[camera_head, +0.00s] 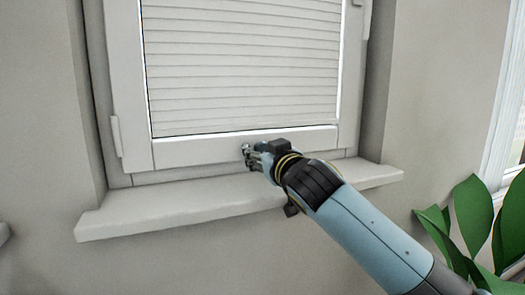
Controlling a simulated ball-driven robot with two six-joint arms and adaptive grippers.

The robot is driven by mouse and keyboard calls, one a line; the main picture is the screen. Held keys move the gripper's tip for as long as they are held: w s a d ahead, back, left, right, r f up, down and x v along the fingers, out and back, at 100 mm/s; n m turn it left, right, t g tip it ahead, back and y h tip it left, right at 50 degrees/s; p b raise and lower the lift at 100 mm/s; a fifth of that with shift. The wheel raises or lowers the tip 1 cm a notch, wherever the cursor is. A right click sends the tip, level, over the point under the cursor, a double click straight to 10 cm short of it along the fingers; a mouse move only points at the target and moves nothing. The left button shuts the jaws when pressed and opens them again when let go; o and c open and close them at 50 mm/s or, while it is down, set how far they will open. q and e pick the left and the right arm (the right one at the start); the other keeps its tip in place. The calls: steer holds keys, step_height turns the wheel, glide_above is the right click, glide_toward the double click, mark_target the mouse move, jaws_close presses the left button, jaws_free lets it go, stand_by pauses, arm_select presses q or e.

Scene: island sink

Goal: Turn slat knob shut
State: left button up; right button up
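A window with white horizontal slats (240,65) fills the upper middle of the head view. The slats look closed, lying flat edge to edge. My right gripper (247,155) reaches in from the lower right and its fingertips are at the bottom rail of the window frame (190,151), just below the slats. The knob is not distinguishable; the gripper may be covering it. The fingers are small and partly hidden by the gripper's body, so I cannot tell if they are shut on anything. My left gripper is not in view.
A white window sill (150,212) juts out below the frame, under my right gripper. A green leafy plant (473,215) stands at the lower right near my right arm. Another bright window (508,110) is at the right edge.

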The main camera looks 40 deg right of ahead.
steer(key=shift+o, duration=0.5)
steer(key=shift+r, duration=0.1)
steer(key=v, duration=1.2)
